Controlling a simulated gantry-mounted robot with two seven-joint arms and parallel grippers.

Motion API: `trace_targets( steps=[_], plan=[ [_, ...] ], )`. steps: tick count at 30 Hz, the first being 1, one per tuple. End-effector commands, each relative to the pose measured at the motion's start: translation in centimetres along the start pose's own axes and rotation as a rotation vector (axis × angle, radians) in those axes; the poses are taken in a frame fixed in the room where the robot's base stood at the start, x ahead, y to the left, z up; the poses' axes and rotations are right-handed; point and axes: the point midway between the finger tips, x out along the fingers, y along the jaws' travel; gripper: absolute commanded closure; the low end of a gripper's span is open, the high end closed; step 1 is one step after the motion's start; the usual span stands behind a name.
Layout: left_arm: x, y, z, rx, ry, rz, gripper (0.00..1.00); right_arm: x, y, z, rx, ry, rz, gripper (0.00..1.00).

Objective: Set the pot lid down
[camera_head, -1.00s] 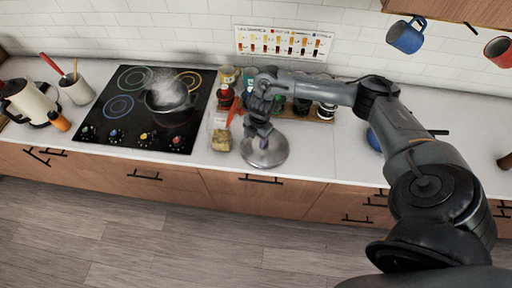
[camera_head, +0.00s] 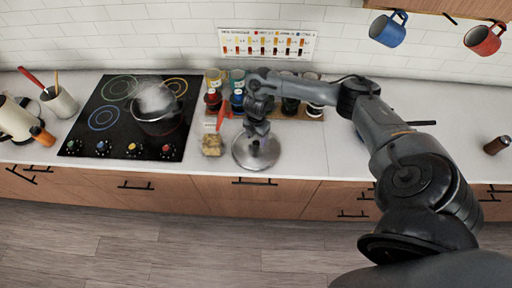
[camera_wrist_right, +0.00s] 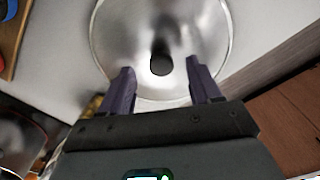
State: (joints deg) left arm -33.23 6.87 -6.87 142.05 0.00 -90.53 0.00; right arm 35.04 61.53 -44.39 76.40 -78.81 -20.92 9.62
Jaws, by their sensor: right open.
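The pot lid (camera_head: 243,157) is a round silver lid with a dark knob, lying on the white counter close to its front edge. It also shows in the right wrist view (camera_wrist_right: 198,28), where its knob (camera_wrist_right: 161,62) stands between and a little beyond my fingertips. My right gripper (camera_head: 256,136) is directly over the lid; its two purple-grey fingers (camera_wrist_right: 160,68) are apart, one on each side of the knob, not closed on it. The steaming pot (camera_head: 158,122) is uncovered on the black cooktop at left. My left gripper is not in view.
A yellowish block (camera_head: 212,146) sits just left of the lid. Spice jars (camera_head: 290,106) stand on a wooden rack (camera_head: 311,113) behind my arm. Blue and red mugs (camera_head: 388,31) hang at upper right. The counter right of the lid is largely clear.

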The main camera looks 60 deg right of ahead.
Motion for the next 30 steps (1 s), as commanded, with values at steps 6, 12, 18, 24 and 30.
trace_targets(
  steps=[6,12,18,24,30],
  plan=[
    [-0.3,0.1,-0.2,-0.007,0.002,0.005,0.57,2.6,-0.1,0.0,0.001,0.000,-0.001,0.37],
    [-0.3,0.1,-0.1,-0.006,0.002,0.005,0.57,3.2,-0.1,0.1,0.001,-0.002,0.000,0.37],
    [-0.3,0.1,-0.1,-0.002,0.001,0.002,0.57,3.2,-0.1,0.0,0.000,-0.001,0.001,0.45],
    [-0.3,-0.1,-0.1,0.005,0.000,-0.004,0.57,3.2,-0.1,0.0,0.000,-0.001,0.001,0.76],
    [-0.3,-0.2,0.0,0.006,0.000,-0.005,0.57,3.2,-0.1,0.0,0.000,-0.001,0.001,1.00]
  ],
)
